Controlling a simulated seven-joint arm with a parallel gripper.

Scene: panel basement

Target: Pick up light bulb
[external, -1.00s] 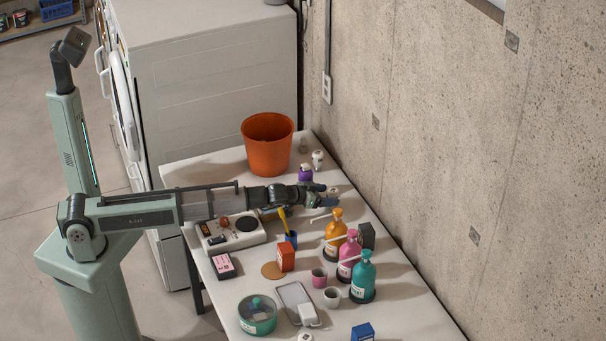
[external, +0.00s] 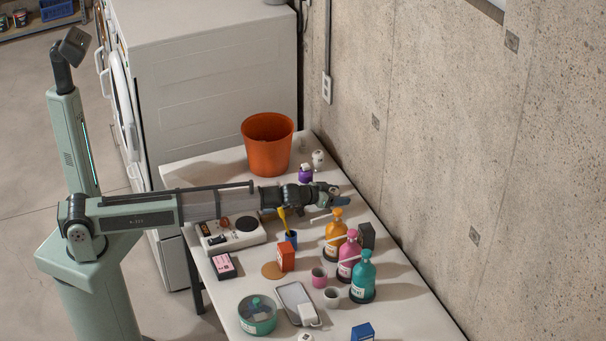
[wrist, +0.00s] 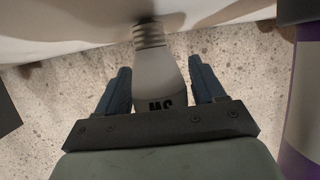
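The light bulb is white with a ridged screw base. In the wrist view, the light bulb (wrist: 157,75) lies between the two blue fingers of my gripper (wrist: 160,85), its base pointing to the top of the picture and dark lettering on its body. Narrow gaps seem to show between the fingers and the bulb, so the gripper looks open around it. In the external view, my gripper (external: 334,202) is low over the far right side of the table, and its fingers largely hide the bulb.
A purple bottle (external: 305,174) stands close behind my gripper, with an orange bucket (external: 268,150) beyond. Orange, pink and teal pump bottles (external: 362,278) stand nearer the camera. The white table (external: 230,178) borders a concrete wall (external: 420,150) on the right.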

